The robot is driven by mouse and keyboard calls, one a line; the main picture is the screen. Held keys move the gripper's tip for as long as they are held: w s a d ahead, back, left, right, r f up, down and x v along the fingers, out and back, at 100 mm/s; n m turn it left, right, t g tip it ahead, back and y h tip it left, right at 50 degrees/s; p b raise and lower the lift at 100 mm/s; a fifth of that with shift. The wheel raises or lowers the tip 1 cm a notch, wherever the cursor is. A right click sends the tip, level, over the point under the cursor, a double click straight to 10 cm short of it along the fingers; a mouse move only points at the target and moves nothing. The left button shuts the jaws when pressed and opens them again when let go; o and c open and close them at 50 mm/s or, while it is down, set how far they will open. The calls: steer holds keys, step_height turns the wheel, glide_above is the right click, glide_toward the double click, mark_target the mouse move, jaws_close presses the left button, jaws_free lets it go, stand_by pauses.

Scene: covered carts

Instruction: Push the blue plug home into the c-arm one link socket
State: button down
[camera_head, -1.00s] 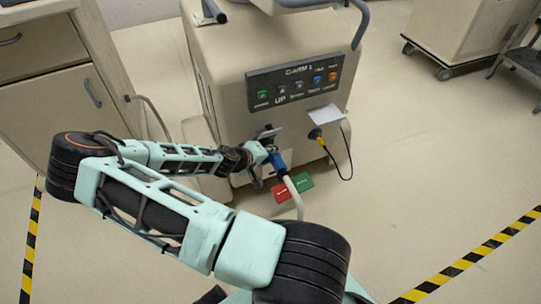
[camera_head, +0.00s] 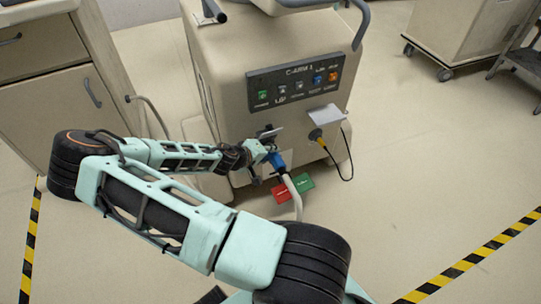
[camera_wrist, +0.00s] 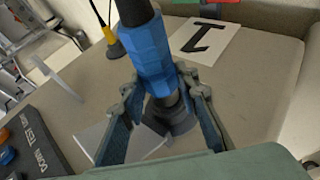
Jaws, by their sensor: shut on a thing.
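The blue plug (camera_head: 276,161) is at the lower front of the C-arm cart (camera_head: 222,75), with a pale cable hanging from it. In the wrist view the blue plug (camera_wrist: 153,58) is tilted, with its dark nose pointing at a dark socket collar (camera_wrist: 176,119). The nose meets or enters the collar; I cannot tell how deep. My gripper (camera_wrist: 160,84) is shut on the blue plug, one finger on each side. In the head view my gripper (camera_head: 268,154) hides the socket. A raised grey flap (camera_head: 268,132) stands just above it.
A yellow-and-black plug (camera_head: 317,136) with a black cable sits to the right, under a raised white flap (camera_head: 325,114). Red (camera_head: 281,193) and green (camera_head: 303,182) pedals lie below. The button panel (camera_head: 295,80) is above.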

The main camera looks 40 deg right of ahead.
steer(key=shift+w+d+b, duration=0.2)
steer(key=shift+w+b, duration=0.05)
steer(key=shift+w, duration=0.5)
steer(key=shift+w+d+b, duration=0.15)
steer(key=shift+w+b, duration=0.1)
steer(key=shift+w, duration=0.5)
steer(key=c, duration=1.4)
jaws_free()
steer(key=shift+w, duration=0.1)
steer(key=v, duration=1.2)
steer(key=shift+s, duration=0.2)
